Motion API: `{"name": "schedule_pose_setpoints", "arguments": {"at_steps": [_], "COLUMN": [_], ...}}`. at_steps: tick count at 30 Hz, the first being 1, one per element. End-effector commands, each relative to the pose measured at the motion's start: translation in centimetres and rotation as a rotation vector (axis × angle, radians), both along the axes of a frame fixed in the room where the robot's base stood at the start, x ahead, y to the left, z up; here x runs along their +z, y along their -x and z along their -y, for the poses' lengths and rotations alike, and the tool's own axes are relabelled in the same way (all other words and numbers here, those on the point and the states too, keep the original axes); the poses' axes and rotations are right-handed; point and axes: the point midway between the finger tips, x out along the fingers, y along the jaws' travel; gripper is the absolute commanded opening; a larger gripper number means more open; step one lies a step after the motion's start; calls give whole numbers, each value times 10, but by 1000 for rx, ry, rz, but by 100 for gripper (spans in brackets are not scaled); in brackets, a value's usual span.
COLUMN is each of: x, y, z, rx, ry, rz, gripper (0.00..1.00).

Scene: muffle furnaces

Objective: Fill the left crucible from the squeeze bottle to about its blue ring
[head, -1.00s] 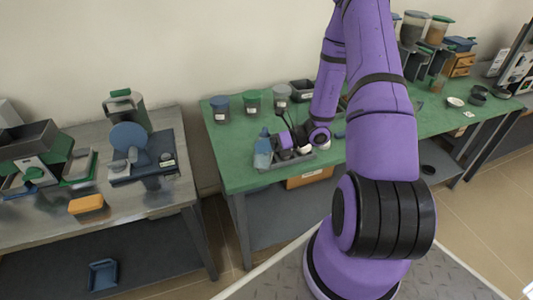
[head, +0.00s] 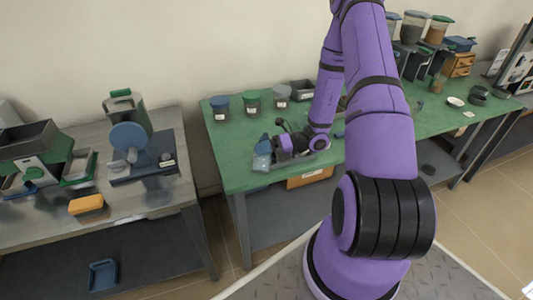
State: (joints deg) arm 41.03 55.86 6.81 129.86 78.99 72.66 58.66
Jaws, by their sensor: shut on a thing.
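The blue squeeze bottle (head: 262,155) is at the left end of a grey tray (head: 316,161) on the green table. It is small in the head view, and its tilt is hard to tell. My gripper (head: 272,146) is at the bottle's right side and is shut on it. The wrist and forearm come down from the upper right and cover much of the tray. I cannot make out the left crucible, its blue ring or any fill level; the arm may hide them.
Lidded jars with blue (head: 220,107), green (head: 252,102) and grey (head: 282,96) lids stand behind the tray. A dark open bin (head: 302,89) is to their right. The green table's front left corner (head: 232,178) is clear.

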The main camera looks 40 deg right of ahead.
Motion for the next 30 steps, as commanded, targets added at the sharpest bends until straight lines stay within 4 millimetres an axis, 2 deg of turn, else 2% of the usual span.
{"name": "schedule_pose_setpoints", "arguments": {"at_steps": [30], "x": [-6], "y": [3], "z": [-3], "rx": [0], "ry": [-101], "rz": [-101], "gripper": [8]}}
